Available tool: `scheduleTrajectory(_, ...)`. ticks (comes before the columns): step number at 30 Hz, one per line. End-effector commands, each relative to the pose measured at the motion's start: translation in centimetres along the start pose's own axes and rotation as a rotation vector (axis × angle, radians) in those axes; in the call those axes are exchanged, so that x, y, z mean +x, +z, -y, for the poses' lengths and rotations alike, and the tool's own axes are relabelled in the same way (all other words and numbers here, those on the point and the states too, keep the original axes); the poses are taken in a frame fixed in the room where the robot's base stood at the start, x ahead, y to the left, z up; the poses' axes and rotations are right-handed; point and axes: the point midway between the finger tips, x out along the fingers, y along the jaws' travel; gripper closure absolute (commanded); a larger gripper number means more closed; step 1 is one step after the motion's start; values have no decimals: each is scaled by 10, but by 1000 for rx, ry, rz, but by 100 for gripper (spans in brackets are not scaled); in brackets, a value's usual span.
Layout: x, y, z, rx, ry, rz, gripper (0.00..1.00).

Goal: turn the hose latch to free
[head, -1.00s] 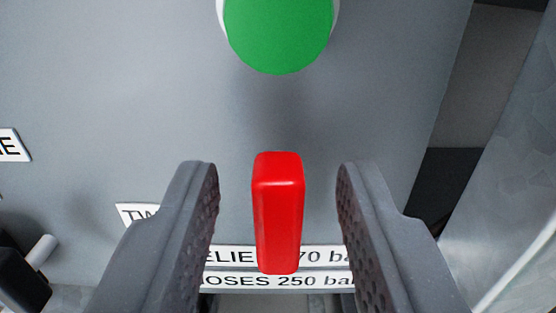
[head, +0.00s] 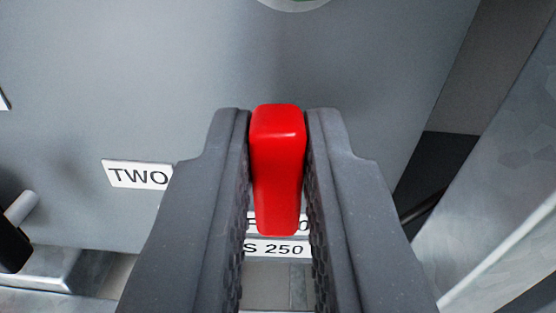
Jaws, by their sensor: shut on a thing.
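A red upright bar (head: 278,170), which I take to be the handle of the hose latch, stands out from a grey panel in the middle of the head view. My gripper (head: 278,125) is shut on it, with one dark ridged finger against each side. The bar's top end shows between the fingertips and its long side runs down toward the bottom of the view. Its mount on the panel is hidden behind it.
The grey panel (head: 180,60) carries a white label reading TWO (head: 137,175) at left. Partly covered labels lie behind the bar. A black part with a white pin (head: 20,208) is at lower left. A pale metal surface (head: 500,190) runs along the right, past a dark gap.

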Motion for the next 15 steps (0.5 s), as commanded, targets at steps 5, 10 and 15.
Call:
scheduleTrajectory(5, 0, -3, 2, -119, -2, 2, 100)
scheduleTrajectory(10, 0, -4, 3, -271, -3, 2, 100)
scheduleTrajectory(15, 0, -1, 5, -434, -3, 2, 100)
